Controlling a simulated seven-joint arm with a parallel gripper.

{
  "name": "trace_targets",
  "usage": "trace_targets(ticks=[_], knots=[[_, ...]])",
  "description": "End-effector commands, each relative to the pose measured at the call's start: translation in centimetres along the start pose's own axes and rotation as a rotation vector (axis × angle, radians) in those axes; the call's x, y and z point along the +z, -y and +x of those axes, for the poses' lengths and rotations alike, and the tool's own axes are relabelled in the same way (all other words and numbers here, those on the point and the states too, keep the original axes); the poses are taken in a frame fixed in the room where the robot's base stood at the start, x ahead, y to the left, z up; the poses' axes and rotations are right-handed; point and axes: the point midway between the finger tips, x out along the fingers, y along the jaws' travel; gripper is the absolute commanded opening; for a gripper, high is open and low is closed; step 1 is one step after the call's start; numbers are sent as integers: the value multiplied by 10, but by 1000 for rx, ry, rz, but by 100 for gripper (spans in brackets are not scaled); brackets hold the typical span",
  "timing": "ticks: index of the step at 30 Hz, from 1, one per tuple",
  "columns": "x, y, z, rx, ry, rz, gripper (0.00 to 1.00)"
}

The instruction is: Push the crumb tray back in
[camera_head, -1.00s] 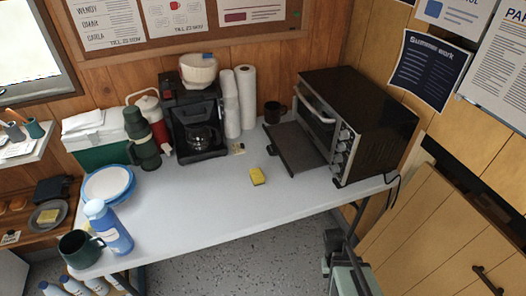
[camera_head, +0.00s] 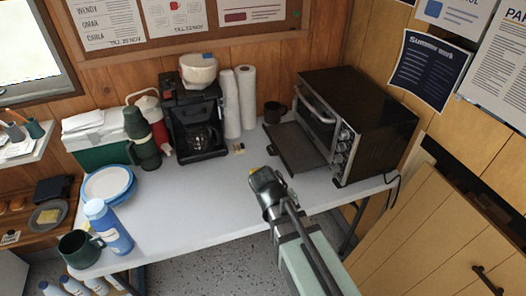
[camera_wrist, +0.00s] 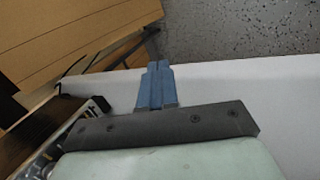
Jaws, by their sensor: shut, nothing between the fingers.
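The crumb tray (camera_head: 290,150) is a dark flat plate sticking out well past the front of the toaster oven (camera_head: 360,115), low down, over the white table. The oven is a dark box at the right of the table, with its glass front, handle and knobs facing left. The tray cannot be made out in that view.
A coffee maker (camera_head: 195,125), paper rolls (camera_head: 238,100) and a dark mug (camera_head: 274,111) stand at the back. Blue-rimmed plates (camera_head: 107,184), a blue bottle (camera_head: 108,226) and a green mug (camera_head: 78,246) are on the left. The table's middle (camera_head: 185,205) is clear.

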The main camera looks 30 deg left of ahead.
Motion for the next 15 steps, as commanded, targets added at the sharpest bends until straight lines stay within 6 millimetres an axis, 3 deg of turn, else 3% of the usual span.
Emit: trace_targets(ticks=[2,3,8,15], knots=[[-14,5,-15,7,-30,-2,0],[-38,10,-20,9,-61,2,0],[-110,27,-46,15,-184,18,0],[-217,57,-99,15,-381,38,0]])
